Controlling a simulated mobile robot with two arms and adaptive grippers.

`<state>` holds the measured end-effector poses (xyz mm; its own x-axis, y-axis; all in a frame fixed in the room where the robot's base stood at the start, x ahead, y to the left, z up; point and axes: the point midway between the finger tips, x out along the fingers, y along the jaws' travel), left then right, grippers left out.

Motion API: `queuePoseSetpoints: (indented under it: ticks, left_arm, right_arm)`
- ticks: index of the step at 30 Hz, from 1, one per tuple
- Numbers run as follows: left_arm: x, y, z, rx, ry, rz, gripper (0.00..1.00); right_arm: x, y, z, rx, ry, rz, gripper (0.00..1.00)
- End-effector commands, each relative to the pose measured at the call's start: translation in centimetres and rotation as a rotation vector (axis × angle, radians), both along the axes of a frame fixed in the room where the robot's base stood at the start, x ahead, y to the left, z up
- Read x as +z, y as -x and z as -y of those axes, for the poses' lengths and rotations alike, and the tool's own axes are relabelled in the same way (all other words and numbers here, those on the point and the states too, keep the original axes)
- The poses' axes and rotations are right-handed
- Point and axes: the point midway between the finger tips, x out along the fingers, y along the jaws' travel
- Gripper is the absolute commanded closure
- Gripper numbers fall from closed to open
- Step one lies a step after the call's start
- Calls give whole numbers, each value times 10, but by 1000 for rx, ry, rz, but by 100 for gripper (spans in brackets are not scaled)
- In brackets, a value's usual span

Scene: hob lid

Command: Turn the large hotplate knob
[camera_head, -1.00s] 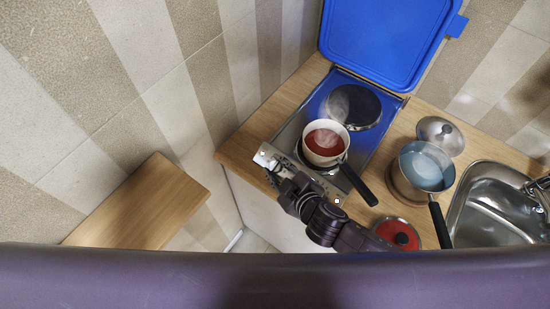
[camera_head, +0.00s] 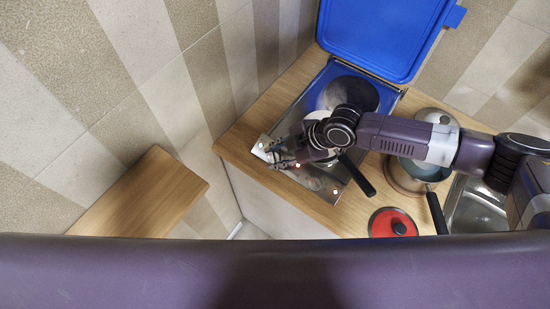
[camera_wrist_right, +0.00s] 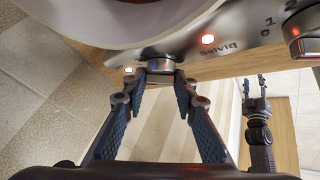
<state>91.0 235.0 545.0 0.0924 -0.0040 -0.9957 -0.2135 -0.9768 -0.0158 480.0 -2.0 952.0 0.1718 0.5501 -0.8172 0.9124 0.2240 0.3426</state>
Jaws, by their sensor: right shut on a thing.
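The hob (camera_head: 318,178) has a steel front strip with knobs and small lights. In the right wrist view, one round steel knob (camera_wrist_right: 160,66) sits between the fingertips of my right gripper (camera_wrist_right: 159,80), which is shut on it. I cannot tell for sure which hotplate it serves. A second knob (camera_wrist_right: 304,38) is at the right edge. In the head view my right gripper (camera_head: 274,158) is at the strip's left end and hides the knob. My left gripper (camera_wrist_right: 254,86) shows in the right wrist view, apart from the hob, its fingers open.
A dark large hotplate (camera_head: 352,92) is bare at the back, below the raised blue lid (camera_head: 385,35). A pot on the front plate is mostly behind my arm; its black handle (camera_head: 358,175) sticks out. A red lid (camera_head: 392,222) lies on the wooden counter, near the sink (camera_head: 478,208).

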Motion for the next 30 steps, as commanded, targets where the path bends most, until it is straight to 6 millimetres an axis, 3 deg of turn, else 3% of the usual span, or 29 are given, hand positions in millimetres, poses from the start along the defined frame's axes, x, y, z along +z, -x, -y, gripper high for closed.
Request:
queuePoseSetpoints:
  ticks: [3,15,30]
  left_arm:
    - [-20,0,0,0,0,-1,61]
    - [-65,1,0,-1,0,-1,61]
    - [-91,1,-1,0,-1,-2,61]
  right_arm:
    - [-3,-5,-1,92,41,-24,98]
    - [-2,-6,-5,413,185,-135,98]
    - [0,-7,-5,654,298,-217,98]
